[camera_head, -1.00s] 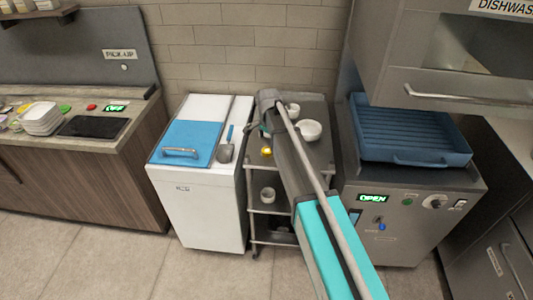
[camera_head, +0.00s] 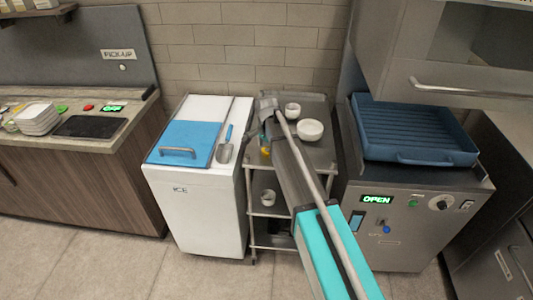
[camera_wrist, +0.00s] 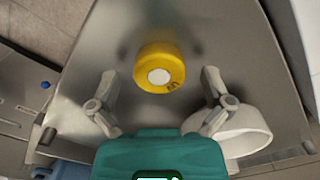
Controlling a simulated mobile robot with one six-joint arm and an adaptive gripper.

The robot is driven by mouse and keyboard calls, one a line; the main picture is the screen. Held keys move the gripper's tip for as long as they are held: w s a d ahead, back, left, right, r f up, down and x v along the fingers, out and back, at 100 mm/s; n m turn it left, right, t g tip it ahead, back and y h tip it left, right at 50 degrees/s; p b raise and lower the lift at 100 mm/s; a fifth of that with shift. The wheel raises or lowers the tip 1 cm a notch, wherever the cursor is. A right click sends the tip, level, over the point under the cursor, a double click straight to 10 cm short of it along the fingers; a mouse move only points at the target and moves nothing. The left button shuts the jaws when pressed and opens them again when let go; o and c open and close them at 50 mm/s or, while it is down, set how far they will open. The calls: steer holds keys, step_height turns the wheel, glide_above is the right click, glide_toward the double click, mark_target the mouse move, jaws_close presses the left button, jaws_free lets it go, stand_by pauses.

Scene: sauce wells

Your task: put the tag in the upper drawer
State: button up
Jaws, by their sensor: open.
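No object in view can be surely told as the tag. A round yellow piece (camera_wrist: 159,70) with a white centre and dark marks stands on the grey metal top of a cart (camera_wrist: 215,35). My gripper (camera_wrist: 158,88) is open above the cart top, its two fingers on either side of the yellow piece and apart from it. In the head view, a small yellow patch shows on the cart (camera_head: 325,160) beside my arm, which hides much of the cart top. No upper drawer can be made out for sure.
White bowls (camera_head: 310,130) stand on the cart, one (camera_wrist: 245,130) close to my right finger in the wrist view. A white ice chest (camera_head: 200,215) with a scoop (camera_head: 226,150) is at left. A steel machine with a blue rack (camera_head: 415,135) is at right.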

stand_by(0.3)
steer(key=c, duration=1.2)
steer(key=shift+r, duration=0.1)
step_height(320, 180, up, 2)
steer(key=p, duration=0.2)
steer(key=shift+r+p, duration=0.25)
steer(key=shift+p, duration=0.1)
steer(key=s+d+r+p, duration=0.5)
steer(key=s+r+p, duration=0.5)
steer(key=s, duration=0.3)
steer(key=shift+r, duration=0.15)
steer(key=shift+d, duration=0.1)
